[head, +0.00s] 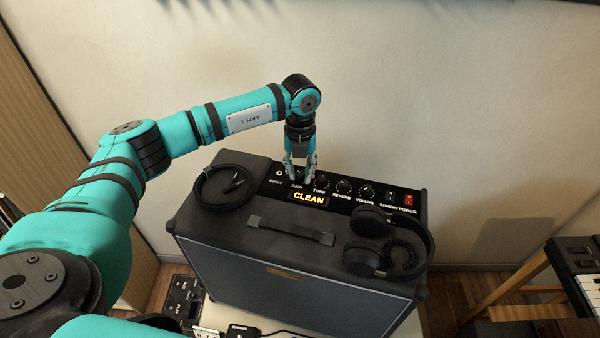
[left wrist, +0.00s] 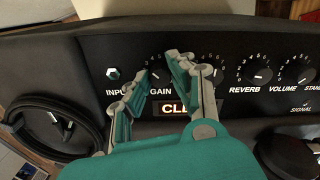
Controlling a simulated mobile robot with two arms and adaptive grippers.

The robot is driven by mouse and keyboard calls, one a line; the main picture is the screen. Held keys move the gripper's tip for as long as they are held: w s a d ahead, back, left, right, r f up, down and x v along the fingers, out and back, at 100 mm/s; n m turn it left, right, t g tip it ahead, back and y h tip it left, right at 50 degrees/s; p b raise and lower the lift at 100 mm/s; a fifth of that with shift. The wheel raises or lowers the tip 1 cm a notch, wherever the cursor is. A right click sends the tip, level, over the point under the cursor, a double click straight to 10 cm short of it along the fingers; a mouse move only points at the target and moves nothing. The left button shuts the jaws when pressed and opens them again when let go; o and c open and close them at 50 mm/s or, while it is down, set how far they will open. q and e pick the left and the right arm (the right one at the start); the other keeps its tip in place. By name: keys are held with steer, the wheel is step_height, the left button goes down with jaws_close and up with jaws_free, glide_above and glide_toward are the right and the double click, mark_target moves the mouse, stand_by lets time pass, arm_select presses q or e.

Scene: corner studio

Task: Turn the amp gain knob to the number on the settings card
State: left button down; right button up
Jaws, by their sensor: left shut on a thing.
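The amp (head: 300,260) is a black box with a control panel along its back edge. My left gripper (head: 301,165) points down at the panel, with its fingers closed around the gain knob between the input jack and the tone knob. In the left wrist view, the gripper's fingertips (left wrist: 157,70) stand on both sides of the gain knob (left wrist: 158,74), which is mostly hidden. Its pointer and number cannot be read. The lit display (head: 308,197) reads CLEAN. I cannot make out the settings card. My right gripper is not in view.
A coiled cable (head: 222,187) lies on the amp's left top and headphones (head: 378,240) on its right. A carry handle (head: 291,230) lies between them. The reverb knob (left wrist: 259,75) and volume knob (left wrist: 300,72) are right of the gripper. A keyboard (head: 580,270) stands at the right.

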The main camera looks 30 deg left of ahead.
arm_select(q)
steer(key=m+b, duration=0.2)
steer(key=shift+w+f+m, duration=0.1)
steer(key=shift+f+m, duration=0.05)
steer(key=shift+m, duration=0.15)
steer(key=m+b, duration=0.4)
steer(key=shift+m, duration=0.3)
steer(key=m+b, duration=0.2)
steer(key=m, duration=0.1)
steer(key=shift+r+m+b, duration=0.2)
steer(key=shift+m+b, duration=0.7)
steer(key=shift+m, duration=1)
steer(key=c, duration=1.1)
jaws_free()
steer(key=shift+c, duration=0.2)
